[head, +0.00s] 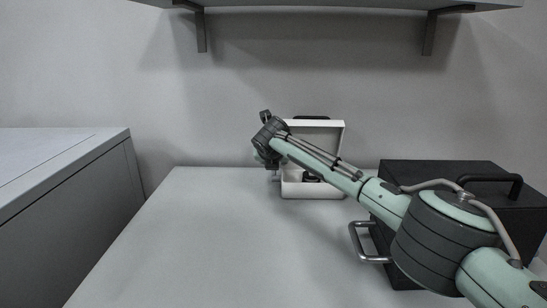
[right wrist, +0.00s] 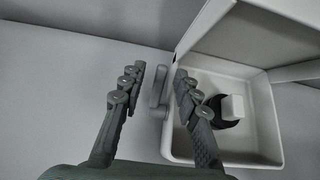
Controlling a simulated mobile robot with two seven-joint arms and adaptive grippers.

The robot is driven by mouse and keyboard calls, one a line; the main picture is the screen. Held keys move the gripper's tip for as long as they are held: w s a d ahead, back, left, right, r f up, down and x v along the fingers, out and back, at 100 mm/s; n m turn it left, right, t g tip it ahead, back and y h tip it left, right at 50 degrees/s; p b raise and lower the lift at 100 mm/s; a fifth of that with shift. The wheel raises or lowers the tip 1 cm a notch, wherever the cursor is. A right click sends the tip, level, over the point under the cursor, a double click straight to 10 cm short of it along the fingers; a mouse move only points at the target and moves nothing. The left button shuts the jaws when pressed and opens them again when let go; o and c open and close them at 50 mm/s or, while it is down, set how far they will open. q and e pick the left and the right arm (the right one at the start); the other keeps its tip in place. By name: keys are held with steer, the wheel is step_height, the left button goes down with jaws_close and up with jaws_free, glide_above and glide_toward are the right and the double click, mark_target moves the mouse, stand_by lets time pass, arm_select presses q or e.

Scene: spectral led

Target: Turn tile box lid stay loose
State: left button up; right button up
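The white tile box (head: 313,191) stands on the table near the back wall, with its lid (head: 331,136) raised. In the right wrist view the box (right wrist: 268,120) is at the right, its lid rising at the top. A grey elongated piece (right wrist: 158,92), perhaps the lid stay's knob or lever, is at the box's outer left side. My right gripper (right wrist: 158,82) is open, its fingers on either side of that piece; I cannot tell whether they touch it. In the head view my right arm hides part of the box. My left gripper is not in view.
A dark round object with a white block (right wrist: 233,107) lies in the box. A shelf (head: 330,4) hangs overhead. A grey cabinet (head: 75,190) is at the left. The table's front left (head: 200,250) is clear.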

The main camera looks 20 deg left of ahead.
steer(key=v, duration=1.1)
steer(key=shift+s+r, duration=0.25)
steer(key=shift+s, duration=0.05)
steer(key=shift+d, duration=0.1)
stand_by(1.0)
